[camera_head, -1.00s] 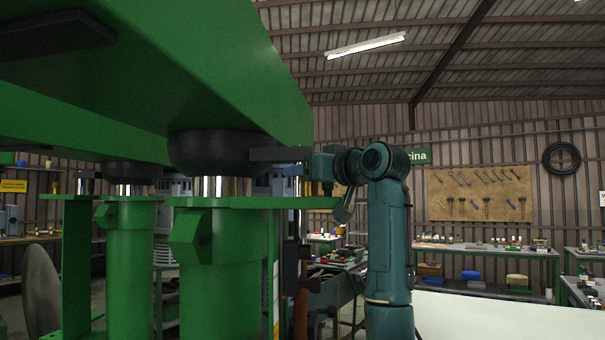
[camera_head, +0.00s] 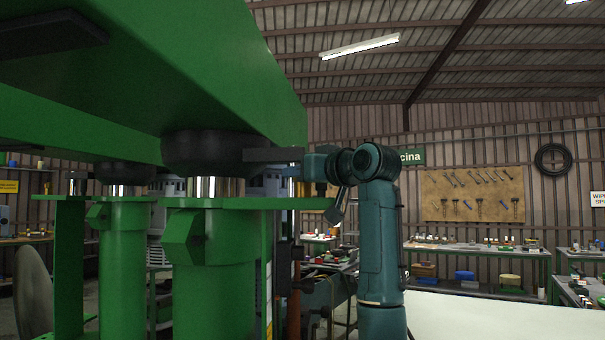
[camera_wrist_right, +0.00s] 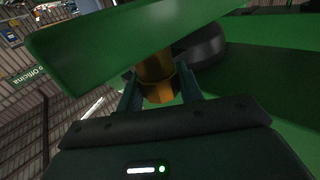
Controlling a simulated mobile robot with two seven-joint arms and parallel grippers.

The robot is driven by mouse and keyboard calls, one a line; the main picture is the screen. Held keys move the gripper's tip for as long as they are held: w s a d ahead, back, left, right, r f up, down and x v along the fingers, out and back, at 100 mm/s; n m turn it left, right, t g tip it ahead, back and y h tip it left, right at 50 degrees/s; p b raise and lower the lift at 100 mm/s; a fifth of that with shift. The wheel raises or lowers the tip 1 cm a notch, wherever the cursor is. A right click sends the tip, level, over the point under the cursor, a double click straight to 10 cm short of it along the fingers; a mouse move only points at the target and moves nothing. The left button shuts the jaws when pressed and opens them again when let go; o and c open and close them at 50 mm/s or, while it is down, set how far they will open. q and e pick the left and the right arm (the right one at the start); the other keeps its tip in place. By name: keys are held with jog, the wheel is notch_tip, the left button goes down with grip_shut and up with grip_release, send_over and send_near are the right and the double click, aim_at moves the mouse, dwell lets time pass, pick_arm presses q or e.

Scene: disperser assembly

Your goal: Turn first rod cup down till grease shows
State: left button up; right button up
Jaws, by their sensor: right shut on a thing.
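A brass-coloured cup (camera_wrist_right: 157,85) sits under a green plate in the right wrist view. My right gripper (camera_wrist_right: 160,94) is shut on it, with one finger on each side. No grease can be made out on it; its upper part is dim and partly shaded. In the head view my right gripper (camera_head: 303,170) reaches in from the right beside the nearer chrome rod (camera_head: 216,187), close to the edge of the green plate. The cup is not clear there. A black collar (camera_head: 205,153) tops this rod. My left gripper is not in view.
A large green beam (camera_head: 190,60) hangs close overhead. A green cylinder (camera_head: 215,270) stands below the nearer rod, with a second green cylinder (camera_head: 122,265) to its left. Benches and a tool board (camera_head: 470,194) are far behind. Space right of my arm looks free.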

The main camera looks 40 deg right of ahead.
jog(key=shift+h, duration=0.3)
jog(key=m+g+h, duration=0.1)
jog(key=m+h, duration=0.3)
jog(key=h, duration=0.1)
jog(key=shift+g+h, duration=0.3)
jog(key=shift+g, duration=0.1)
jog(key=m+g+h, duration=0.4)
jog(key=h, duration=0.1)
jog(key=shift+m+h, duration=0.3)
jog(key=m+g+h, duration=0.3)
jog(key=g, duration=0.2)
jog(key=shift+r+m, duration=0.1)
jog(key=shift+m, duration=0.3)
jog(key=shift+m+g+h, duration=0.4)
jog(key=shift+m+g, duration=0.65)
jog(key=shift+g, duration=0.6)
jog(key=shift+m+g+h, duration=0.4)
jog(key=shift+m+g, duration=0.65)
jog(key=shift+g, duration=0.6)
jog(key=shift+s, duration=0.1)
jog(key=o, duration=1)
jog(key=shift+d, duration=0.1)
